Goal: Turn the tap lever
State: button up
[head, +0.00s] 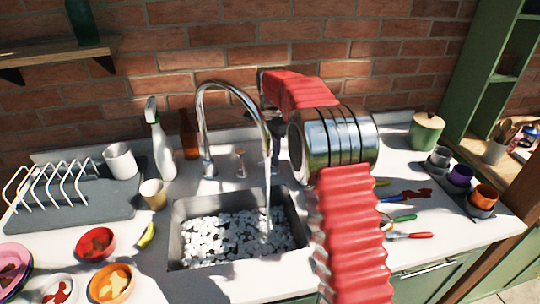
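The chrome tap (203,128) has a tall curved spout arching over the sink. A pale streak, which looks like running water, drops from its end into the grey sink (180,256). A small copper-coloured upright piece (240,160), perhaps the lever, stands on the counter right of the tap's base. My red arm reaches from the lower right towards the wall and bends back to the left. My gripper (274,150) is a dark shape just right of the spout, pointing down, partly hidden by the spout and my wrist. I cannot see its fingertips clearly.
White foam or pebbles cover the sink bottom. A spray bottle (158,145), brown bottle (189,135) and white mug (120,161) stand left of the tap. Bowls (95,243) lie front left. Tools (405,195), a green pot (425,132) and cups (460,175) are right.

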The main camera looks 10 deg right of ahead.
jog(key=shift+f, duration=0.25)
jog(key=shift+c, duration=0.5)
grip_shut()
jog(key=shift+s+d+n, duration=0.15)
jog(key=shift+n, duration=2.55)
jog(key=shift+r, duration=0.1)
